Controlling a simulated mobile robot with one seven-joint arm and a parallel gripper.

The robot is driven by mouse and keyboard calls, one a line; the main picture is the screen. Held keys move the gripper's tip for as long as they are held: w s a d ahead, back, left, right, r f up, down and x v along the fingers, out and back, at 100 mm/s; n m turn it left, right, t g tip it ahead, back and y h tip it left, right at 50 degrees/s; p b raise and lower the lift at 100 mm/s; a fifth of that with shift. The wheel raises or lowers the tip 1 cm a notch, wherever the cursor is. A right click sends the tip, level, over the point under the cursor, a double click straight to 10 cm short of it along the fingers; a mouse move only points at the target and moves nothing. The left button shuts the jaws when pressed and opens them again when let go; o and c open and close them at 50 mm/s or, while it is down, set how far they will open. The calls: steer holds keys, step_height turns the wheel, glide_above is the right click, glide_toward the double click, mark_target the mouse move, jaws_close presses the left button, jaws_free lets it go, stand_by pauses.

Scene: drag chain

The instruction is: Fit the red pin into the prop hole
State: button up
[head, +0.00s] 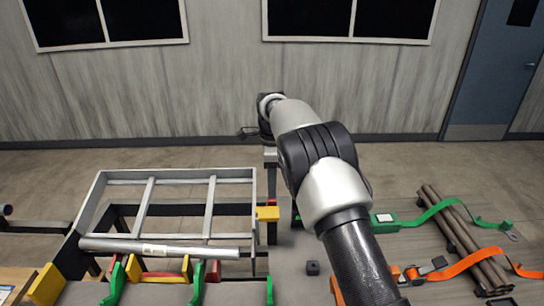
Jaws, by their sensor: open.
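My arm reaches forward from the lower right, and its dark end with my gripper (248,133) is near the picture's middle, above the far end of a grey upright post (270,160). The gripper is open; its fingers are small and partly hidden. I cannot make out the prop hole, nor tell whether the grey post is the prop. The gripper is apart from the red piece.
A grey metal frame (145,186) stands at left, with a silver tube (160,248) lying across its front on coloured supports. A small black cube (312,268) sits on the grey deck. Green (440,212) and orange straps (460,263) and brown rods (465,240) lie at right.

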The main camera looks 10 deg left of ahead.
step_height(320, 180, up, 12)
steer(key=p, duration=0.1)
steer(key=shift+w, duration=0.3)
steer(key=shift+f, duration=0.15)
